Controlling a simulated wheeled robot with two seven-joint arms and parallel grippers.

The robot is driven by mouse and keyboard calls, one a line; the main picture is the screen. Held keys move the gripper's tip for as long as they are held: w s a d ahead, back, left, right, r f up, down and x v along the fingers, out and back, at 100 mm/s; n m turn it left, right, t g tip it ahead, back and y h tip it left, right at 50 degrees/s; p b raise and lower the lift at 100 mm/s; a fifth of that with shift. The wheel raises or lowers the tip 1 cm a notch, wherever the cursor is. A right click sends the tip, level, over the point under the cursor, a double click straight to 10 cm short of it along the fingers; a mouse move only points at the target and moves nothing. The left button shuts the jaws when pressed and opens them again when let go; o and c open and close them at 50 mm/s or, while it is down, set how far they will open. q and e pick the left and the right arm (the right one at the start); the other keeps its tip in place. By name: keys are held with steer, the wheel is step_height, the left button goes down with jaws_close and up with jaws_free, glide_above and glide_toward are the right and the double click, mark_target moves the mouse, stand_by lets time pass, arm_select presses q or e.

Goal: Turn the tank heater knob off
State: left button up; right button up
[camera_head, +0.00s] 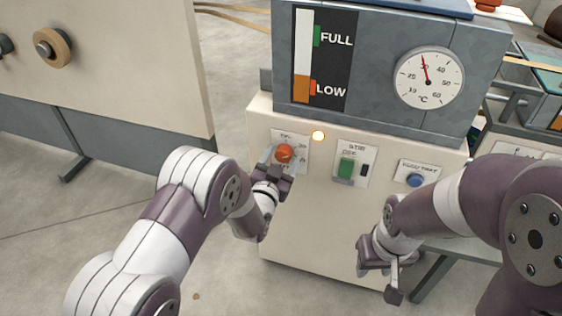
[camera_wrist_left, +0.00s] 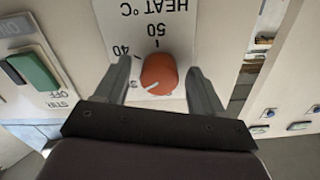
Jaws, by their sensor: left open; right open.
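The tank heater knob (camera_head: 284,152) is a round orange-red knob on the left label plate of the cream cabinet. In the left wrist view the knob (camera_wrist_left: 158,74) sits between the two fingers, with visible gaps on both sides. Its white pointer line aims to the lower left of that upside-down view, past the 40 mark; the label there is partly hidden. My left gripper (camera_head: 279,160) is open around the knob, and its fingers (camera_wrist_left: 163,88) do not appear to touch it. My right gripper (camera_head: 382,271) is open and empty, low in front of the cabinet.
Above stands the grey tank with a level gauge (camera_head: 316,60) and a dial thermometer (camera_head: 429,78) reading about 30 °C. Open floor lies at left.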

arm_select(q)
steer(key=c, duration=1.1)
steer(key=shift+o, duration=0.2)
steer(key=n, duration=0.6)
steer(key=shift+d+b, duration=0.1)
steer(key=shift+b, duration=0.2)
steer(key=n, duration=0.5)
steer(key=shift+s+n, duration=0.1)
steer(key=shift+n, duration=0.3)
